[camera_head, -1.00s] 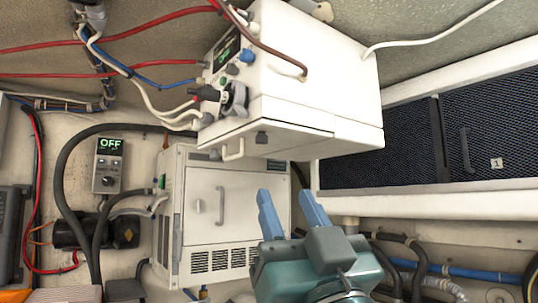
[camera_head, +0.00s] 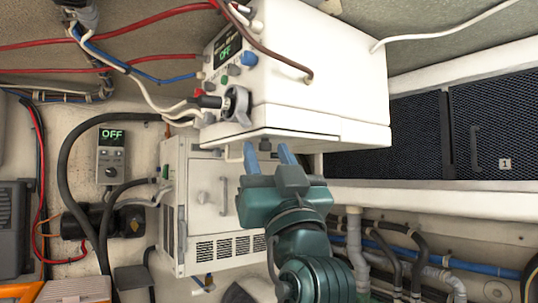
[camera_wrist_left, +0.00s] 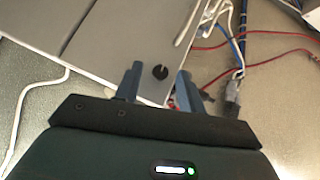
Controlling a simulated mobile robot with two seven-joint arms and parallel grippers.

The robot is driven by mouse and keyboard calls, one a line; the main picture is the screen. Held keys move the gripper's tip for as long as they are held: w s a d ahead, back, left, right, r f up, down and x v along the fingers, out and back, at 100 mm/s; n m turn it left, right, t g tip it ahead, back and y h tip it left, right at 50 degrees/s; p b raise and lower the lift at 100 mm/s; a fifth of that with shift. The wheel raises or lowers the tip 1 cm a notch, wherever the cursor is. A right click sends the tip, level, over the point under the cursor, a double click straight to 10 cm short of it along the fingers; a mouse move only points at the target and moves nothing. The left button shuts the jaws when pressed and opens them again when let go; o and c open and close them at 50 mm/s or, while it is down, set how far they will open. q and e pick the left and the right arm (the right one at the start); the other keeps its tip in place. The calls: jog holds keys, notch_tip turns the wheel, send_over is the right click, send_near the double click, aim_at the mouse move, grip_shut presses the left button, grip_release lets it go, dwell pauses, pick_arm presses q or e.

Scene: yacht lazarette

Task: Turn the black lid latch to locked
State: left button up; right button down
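The black lid latch (camera_wrist_left: 160,72) is a small round knob with a slot, on the edge of the upper white box (camera_head: 320,85). In the head view the latch (camera_head: 265,144) is partly hidden by my left gripper (camera_head: 267,149). My left gripper has its two blue fingers apart, one on each side of the latch. In the wrist view a gap shows between the latch and each finger of the left gripper (camera_wrist_left: 160,70). Whether the fingers reach past the latch is hard to tell. My right gripper is in neither view.
A lower white cabinet (camera_head: 205,195) with a handle and vents stands under the box. Red, blue and white cables run at the left. A control panel (camera_head: 111,155) reads OFF. Dark mesh lockers (camera_head: 500,135) are at the right, with hoses (camera_head: 400,255) below.

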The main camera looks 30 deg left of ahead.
pick_arm(q)
jog(key=shift+c, duration=0.2)
grip_shut()
jog(key=shift+f, duration=0.1)
